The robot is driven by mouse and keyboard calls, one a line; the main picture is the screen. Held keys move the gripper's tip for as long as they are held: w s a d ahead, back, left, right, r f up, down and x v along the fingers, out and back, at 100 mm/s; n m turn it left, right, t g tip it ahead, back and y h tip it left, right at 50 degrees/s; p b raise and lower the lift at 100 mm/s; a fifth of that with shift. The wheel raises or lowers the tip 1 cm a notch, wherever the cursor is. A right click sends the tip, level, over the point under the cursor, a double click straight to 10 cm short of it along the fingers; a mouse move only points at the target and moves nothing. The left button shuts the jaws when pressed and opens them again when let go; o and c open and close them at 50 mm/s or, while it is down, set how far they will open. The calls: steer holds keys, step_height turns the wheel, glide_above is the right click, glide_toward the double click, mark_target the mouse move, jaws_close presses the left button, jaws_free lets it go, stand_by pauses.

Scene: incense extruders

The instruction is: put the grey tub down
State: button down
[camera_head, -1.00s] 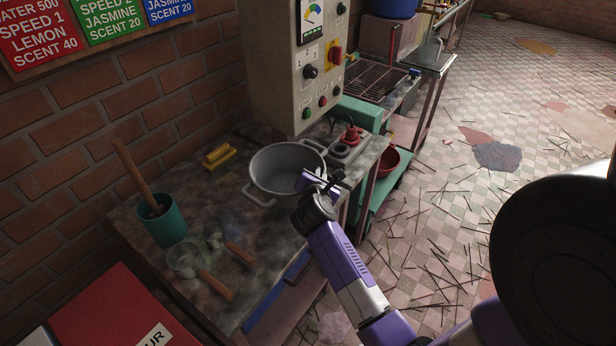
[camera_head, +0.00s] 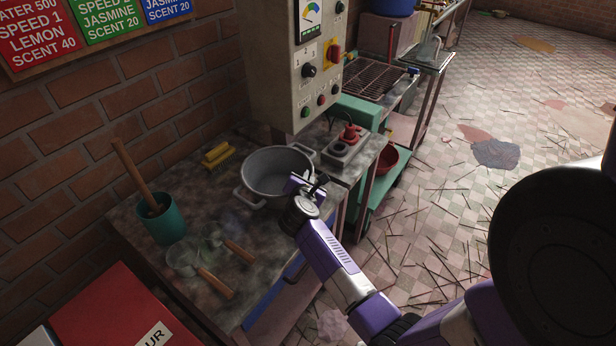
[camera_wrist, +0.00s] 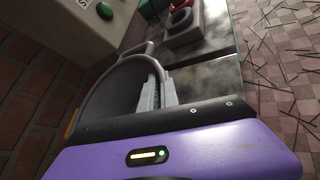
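The grey tub (camera_head: 262,186), a round pot with two side handles, is upright at the right part of the worktop (camera_head: 215,220), below the control box. My gripper (camera_head: 311,186) is at the tub's near right rim. In the wrist view its fingers (camera_wrist: 157,92) are close together over the wall of the tub (camera_wrist: 115,88), shut on it. The tub's underside is hidden, so I cannot tell whether it touches the worktop.
A yellow block (camera_head: 217,155) lies behind. A red-topped device (camera_head: 348,142) is to the right. The control box (camera_head: 308,75) overhangs the back.

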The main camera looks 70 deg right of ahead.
steer(key=c, duration=1.6)
jaws_free()
